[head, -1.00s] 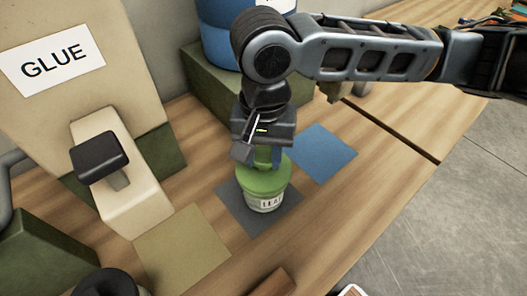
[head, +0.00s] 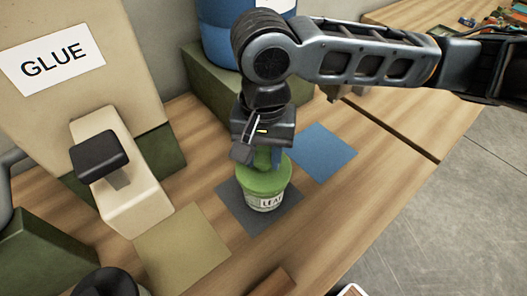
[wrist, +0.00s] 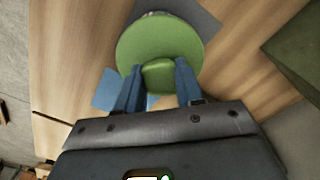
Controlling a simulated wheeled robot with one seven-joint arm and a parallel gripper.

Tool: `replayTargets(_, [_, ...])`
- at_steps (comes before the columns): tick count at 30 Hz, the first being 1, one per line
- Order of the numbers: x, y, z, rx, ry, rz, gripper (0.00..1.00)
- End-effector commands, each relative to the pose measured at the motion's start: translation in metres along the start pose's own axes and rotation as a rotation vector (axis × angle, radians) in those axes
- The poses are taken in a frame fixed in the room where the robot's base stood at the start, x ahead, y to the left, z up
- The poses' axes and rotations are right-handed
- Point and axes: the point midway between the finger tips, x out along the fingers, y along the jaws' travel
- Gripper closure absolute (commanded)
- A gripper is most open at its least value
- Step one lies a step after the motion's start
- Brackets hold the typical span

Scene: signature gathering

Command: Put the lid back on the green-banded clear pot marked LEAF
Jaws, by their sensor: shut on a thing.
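The clear pot marked LEAF (head: 266,203) stands upright on a dark grey square mat (head: 234,204) on the wooden table. Its green lid (head: 262,183) sits over the pot's mouth and looks level; I cannot tell whether it is fully seated. My gripper (head: 264,160) is directly above the pot, pointing down, shut on the lid's green knob. In the wrist view, the blue fingers (wrist: 159,88) lie on both sides of the knob (wrist: 158,76), with the round lid (wrist: 150,42) beyond. The lid hides the pot's mouth.
A blue mat (head: 322,153) and an olive mat (head: 182,250) lie on either side. A cream GLUE dispenser (head: 125,180) with a black press stands left. A blue container (head: 225,40) on a green block (head: 212,88) stands behind. The table's front edge is close.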

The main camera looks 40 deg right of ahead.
Motion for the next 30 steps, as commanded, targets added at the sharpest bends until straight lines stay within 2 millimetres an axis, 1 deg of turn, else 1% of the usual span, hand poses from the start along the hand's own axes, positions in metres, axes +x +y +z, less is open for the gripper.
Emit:
replayTargets(14, [0.0003,0.0003,-0.0001,0.000,0.000,0.000,0.97])
replayTargets(15, [0.0004,0.0003,-0.0001,0.000,0.000,0.000,0.61])
replayTargets(24, [0.0004,0.0003,0.0000,0.000,0.000,0.000,0.34])
replayTargets(29, [0.0004,0.0003,0.0000,0.000,0.000,0.000,0.34])
replayTargets(30, [0.0004,0.0003,0.0000,0.000,0.000,0.000,0.30])
